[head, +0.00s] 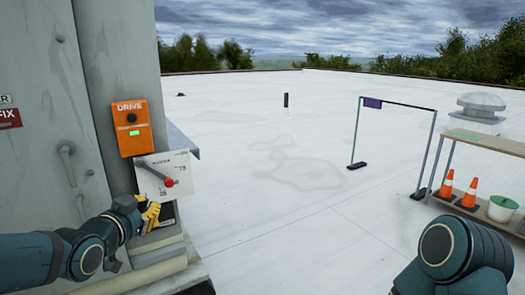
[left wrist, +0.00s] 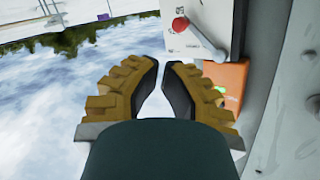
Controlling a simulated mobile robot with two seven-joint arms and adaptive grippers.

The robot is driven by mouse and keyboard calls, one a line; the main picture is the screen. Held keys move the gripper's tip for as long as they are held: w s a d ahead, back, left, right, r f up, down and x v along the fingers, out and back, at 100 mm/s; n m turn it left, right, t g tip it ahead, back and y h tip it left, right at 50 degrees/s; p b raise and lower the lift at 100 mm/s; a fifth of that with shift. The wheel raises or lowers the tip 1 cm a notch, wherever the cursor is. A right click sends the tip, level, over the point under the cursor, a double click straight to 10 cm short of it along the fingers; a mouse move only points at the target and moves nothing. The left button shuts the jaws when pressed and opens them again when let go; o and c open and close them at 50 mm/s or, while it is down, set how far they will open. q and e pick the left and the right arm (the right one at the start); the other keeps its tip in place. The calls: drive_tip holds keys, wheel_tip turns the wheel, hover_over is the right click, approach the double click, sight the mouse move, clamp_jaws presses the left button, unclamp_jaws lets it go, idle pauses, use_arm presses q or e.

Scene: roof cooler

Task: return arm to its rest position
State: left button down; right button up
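My left gripper (head: 150,213) is at the lower left in the head view, just below a white switch plate with a red-knobbed lever (head: 168,182). In the left wrist view its two yellow-brown fingers (left wrist: 163,68) are apart with nothing between them. The red knob (left wrist: 181,24) shows beyond the fingertips, apart from them. My left arm is bent in from the lower left. My right arm shows only as a teal joint at the lower right; its gripper is out of view.
An orange DRIVE box (head: 131,128) with a green light is on the grey cabinet (head: 45,100) above the switch plate. A frame barrier (head: 398,104) and a shelf (head: 485,142) with orange cones (head: 446,188) and a white bucket (head: 502,208) stand right. The middle roof is mostly clear.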

use_arm(q)
drive_tip(key=s+d+f+n+g, duration=0.1)
drive_tip(key=d+f+g, duration=0.15)
drive_tip(key=f, duration=0.65)
drive_tip(key=d+f+n+g, duration=0.2)
drive_tip(key=d+f, duration=0.1)
drive_tip(key=f, duration=0.6)
drive_tip(key=s+d+f+n+g, duration=0.2)
drive_tip(key=s+d+f+g, duration=0.2)
drive_tip(key=s+f, duration=0.6)
drive_tip(key=s+d+f+n+g+h, duration=0.1)
drive_tip(key=s+d+f+g, duration=0.4)
drive_tip(key=s+f, duration=0.5)
wheel_tip(320, 180, down, 6)
drive_tip(key=shift+d+n, duration=0.6)
